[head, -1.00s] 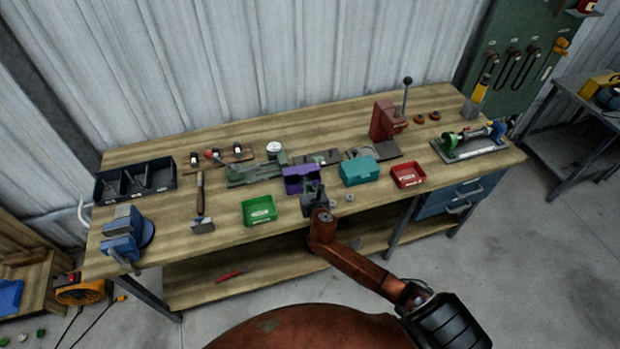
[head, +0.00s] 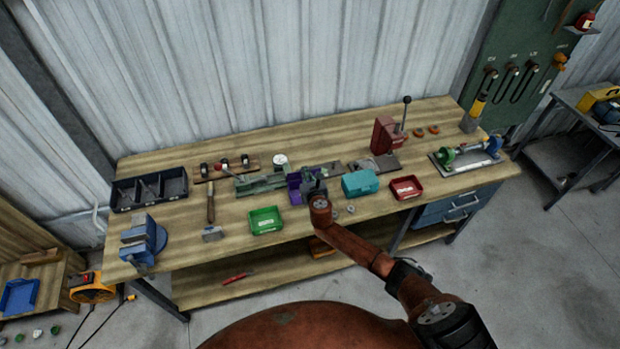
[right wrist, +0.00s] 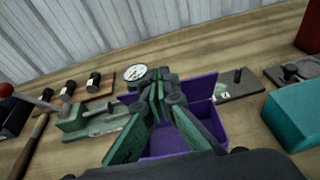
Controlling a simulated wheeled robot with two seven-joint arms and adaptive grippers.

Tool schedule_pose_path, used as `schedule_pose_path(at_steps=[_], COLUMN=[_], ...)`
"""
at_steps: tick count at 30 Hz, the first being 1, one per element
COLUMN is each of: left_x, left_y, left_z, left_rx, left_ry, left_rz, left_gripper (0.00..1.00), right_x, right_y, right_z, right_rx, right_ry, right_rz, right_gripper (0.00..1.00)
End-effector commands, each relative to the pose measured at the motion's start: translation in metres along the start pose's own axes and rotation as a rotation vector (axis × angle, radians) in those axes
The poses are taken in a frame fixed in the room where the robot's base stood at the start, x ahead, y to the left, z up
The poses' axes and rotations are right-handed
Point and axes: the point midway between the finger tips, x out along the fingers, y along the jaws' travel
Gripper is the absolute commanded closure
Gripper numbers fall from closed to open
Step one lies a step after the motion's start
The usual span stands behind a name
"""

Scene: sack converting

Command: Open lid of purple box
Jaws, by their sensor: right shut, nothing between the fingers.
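The purple box (head: 294,195) stands on the workbench, between a green tray and a teal box. In the right wrist view a purple panel (right wrist: 204,88) stands up at the box's far side, with a purple surface (right wrist: 168,145) below it. The box looks open with its lid raised, though the fingers cover part of it. My right gripper (head: 312,180) is at the box, reaching over its front. Its fingers (right wrist: 160,88) are shut and empty, in front of the raised panel. Whether they touch it is unclear. My left gripper is out of view.
The green tray (head: 266,221) is left of the box. The teal box (head: 360,183) and red tray (head: 406,188) are to the right. A green fixture (head: 262,181) and a dial gauge (head: 280,160) are behind. Small rings lie in front of the teal box.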

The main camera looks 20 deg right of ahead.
Motion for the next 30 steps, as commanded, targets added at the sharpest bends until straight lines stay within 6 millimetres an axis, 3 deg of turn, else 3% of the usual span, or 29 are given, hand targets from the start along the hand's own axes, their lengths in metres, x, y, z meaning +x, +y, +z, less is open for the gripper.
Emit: schedule_pose_path(at_steps=[6,15,30], left_x=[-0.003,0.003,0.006], left_y=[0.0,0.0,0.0], left_z=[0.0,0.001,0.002], left_rx=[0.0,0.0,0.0], left_ry=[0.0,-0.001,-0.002], left_rz=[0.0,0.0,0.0], left_gripper=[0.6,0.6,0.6], right_x=[0.021,0.045,0.058], right_y=[-0.001,-0.001,0.0], right_z=[0.018,0.029,0.033], right_rx=[-0.003,-0.002,-0.001], right_ry=[-0.002,-0.001,0.0], right_rz=[-0.002,-0.002,0.0], right_gripper=[1.0,1.0,1.0])
